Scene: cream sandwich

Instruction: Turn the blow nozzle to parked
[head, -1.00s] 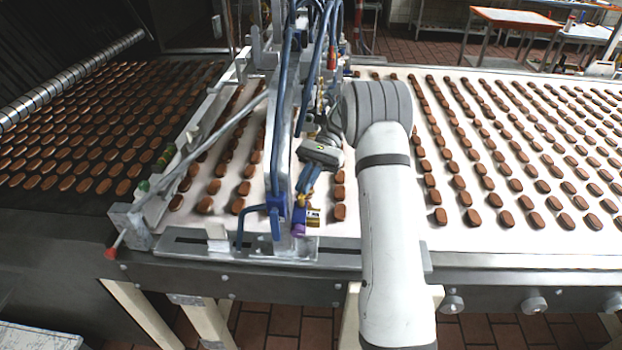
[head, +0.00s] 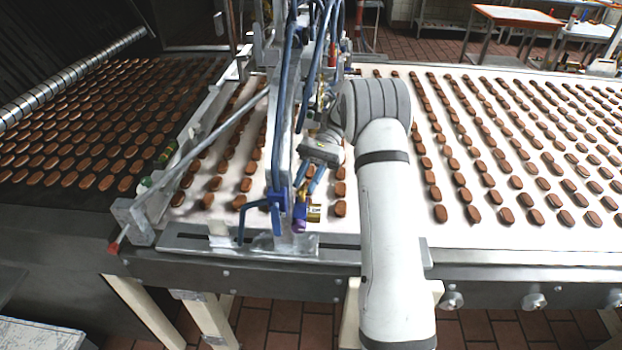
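The blow nozzle, a small fitting with a brass-coloured round end (head: 314,213) and a purple part (head: 299,224), sits low on the upright frame at the conveyor's front edge. The brass end points right. My gripper (head: 311,188) is just above it, its two blue fingers pointing down towards it. The fingers look spread, with a gap between them. Nothing shows held in them. Whether a fingertip touches the nozzle cannot be told. A blue clamp (head: 277,203) sits left of the nozzle.
The white conveyor (head: 460,235) carries rows of brown biscuits. Blue hoses (head: 277,110) and metal uprights crowd the left of my gripper. A slanted rod with a red tip (head: 114,247) crosses at the left. A steel rail (head: 340,245) runs along the front edge.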

